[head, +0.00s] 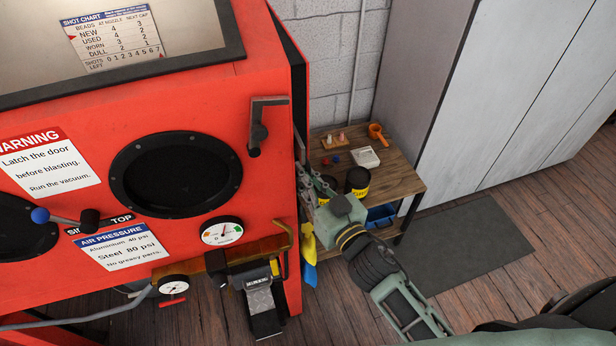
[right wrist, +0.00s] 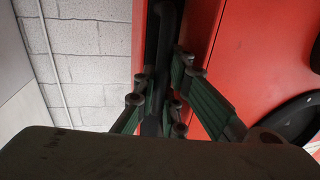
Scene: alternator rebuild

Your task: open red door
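The red blasting cabinet (head: 200,95) fills the left of the head view. Its right side, where the red door would be, is seen almost edge-on, so how far it stands open cannot be told. A dark latch lever (head: 265,125) is on the front near the right edge. My right gripper (head: 318,185) is beside that right side. In the right wrist view its green fingers (right wrist: 160,98) stand apart on either side of a dark upright bar (right wrist: 168,35) by the red panel (right wrist: 200,30); firm contact is not visible. My left gripper is out of view.
A wooden bench (head: 405,182) with two dark cans, an orange item and small parts stands right of the cabinet. Grey lockers (head: 490,90) and a dark floor mat (head: 465,245) lie further right.

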